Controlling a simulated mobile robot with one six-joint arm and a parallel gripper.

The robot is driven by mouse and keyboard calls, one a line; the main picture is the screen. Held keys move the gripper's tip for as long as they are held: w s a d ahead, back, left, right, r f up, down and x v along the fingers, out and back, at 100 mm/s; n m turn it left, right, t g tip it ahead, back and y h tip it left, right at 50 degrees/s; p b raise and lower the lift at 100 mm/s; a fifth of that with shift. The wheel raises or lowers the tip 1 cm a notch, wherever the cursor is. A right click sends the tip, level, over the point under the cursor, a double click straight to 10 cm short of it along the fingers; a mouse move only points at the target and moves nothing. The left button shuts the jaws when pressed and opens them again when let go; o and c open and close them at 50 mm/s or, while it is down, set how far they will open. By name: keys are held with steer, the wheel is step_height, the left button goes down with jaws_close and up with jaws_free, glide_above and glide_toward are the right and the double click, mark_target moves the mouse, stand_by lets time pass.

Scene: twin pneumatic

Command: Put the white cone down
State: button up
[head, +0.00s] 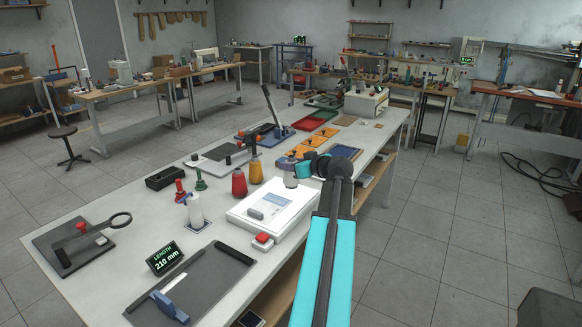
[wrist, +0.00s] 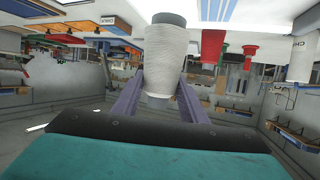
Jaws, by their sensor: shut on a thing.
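The white cone (wrist: 165,55) is a wound thread cone with a dark grey end. It fills the upper middle of the wrist view, which looks upside down. My gripper (wrist: 161,88) is shut on it, one purple finger on each side. In the head view the cone (head: 291,178) shows small and pale under my gripper (head: 297,168), over the long bench (head: 225,260), just behind the white scale-like device (head: 270,212). My arm partly hides this spot. I cannot tell whether the cone touches the bench.
Another white spool (head: 195,211) stands further left.

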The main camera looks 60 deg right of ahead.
steer(key=w+d, duration=0.1)
steer(key=d, duration=0.1)
steer(key=w+d+p, duration=0.1)
steer(key=shift+w+d+f, duration=0.2)
steer(key=shift+w+d, duration=0.1)
steer(key=shift+d, duration=0.05)
steer(key=shift+f, duration=0.1)
steer(key=shift+f+p, duration=0.7)
steer(key=shift+f, duration=0.95)
steer(key=shift+f, duration=0.1)
steer(key=o, duration=1.1)
steer(key=shift+a, duration=0.1)
